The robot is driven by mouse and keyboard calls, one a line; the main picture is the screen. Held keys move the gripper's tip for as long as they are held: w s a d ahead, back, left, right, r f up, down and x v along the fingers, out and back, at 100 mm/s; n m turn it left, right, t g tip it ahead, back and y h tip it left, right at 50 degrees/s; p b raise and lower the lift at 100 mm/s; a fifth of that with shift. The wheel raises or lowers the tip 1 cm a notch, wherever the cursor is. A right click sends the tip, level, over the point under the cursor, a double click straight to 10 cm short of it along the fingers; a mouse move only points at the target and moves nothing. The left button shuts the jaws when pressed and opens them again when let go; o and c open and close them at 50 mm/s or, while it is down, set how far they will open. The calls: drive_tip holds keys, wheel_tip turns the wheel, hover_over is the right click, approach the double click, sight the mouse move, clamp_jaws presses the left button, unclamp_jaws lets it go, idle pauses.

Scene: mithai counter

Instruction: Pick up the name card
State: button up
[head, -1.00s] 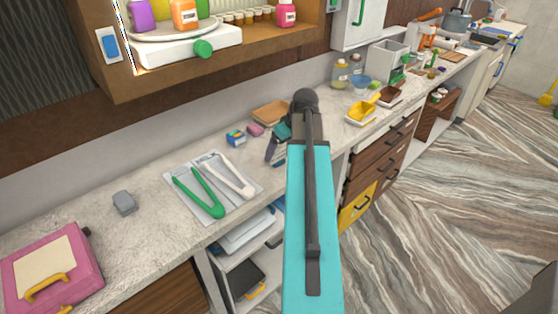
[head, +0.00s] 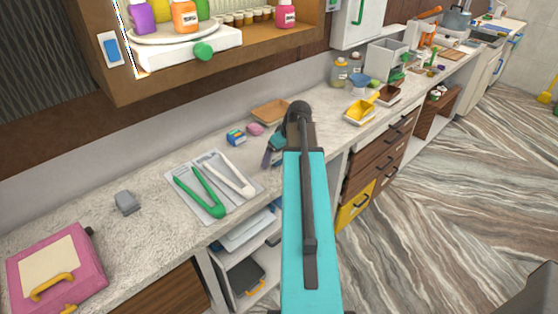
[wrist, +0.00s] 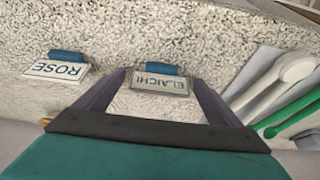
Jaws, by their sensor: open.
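Two white name cards with blue backs or holders show in the wrist view. The card reading ELAICHI (wrist: 159,84) is upside down in the picture and lies between my fingers' lines, a little ahead of the palm. The card reading ROSE (wrist: 60,70) is to its left, outside the left finger. My gripper (wrist: 158,78) is open, with a dark finger on each side of the ELAICHI card; I cannot tell whether either touches it. In the head view my gripper (head: 271,150) is low over the counter, and I cannot make out the cards there.
A tray (head: 225,160) with green tongs (head: 203,195) and white tongs (head: 232,176) lies left of my gripper. A small blue box (head: 236,137), a pink piece (head: 256,129) and a tan tray (head: 270,111) are behind.

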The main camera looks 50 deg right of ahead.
sight(279, 160)
drive_tip(key=c, duration=1)
drive_tip(key=shift+r, duration=0.2)
drive_tip(key=shift+r+b, duration=0.75)
drive_tip(key=shift+r, duration=0.6)
drive_tip(key=shift+s+r, duration=0.15)
drive_tip(key=shift+r, duration=0.05)
drive_tip(key=s+b, duration=0.1)
drive_tip(key=s, duration=0.4)
drive_tip(key=s+d+r+b, duration=0.1)
drive_tip(key=s, duration=0.4)
drive_tip(key=s+b, duration=0.2)
drive_tip(key=s, duration=0.3)
drive_tip(key=shift+s+d+r, duration=0.3)
drive_tip(key=shift+w, duration=0.1)
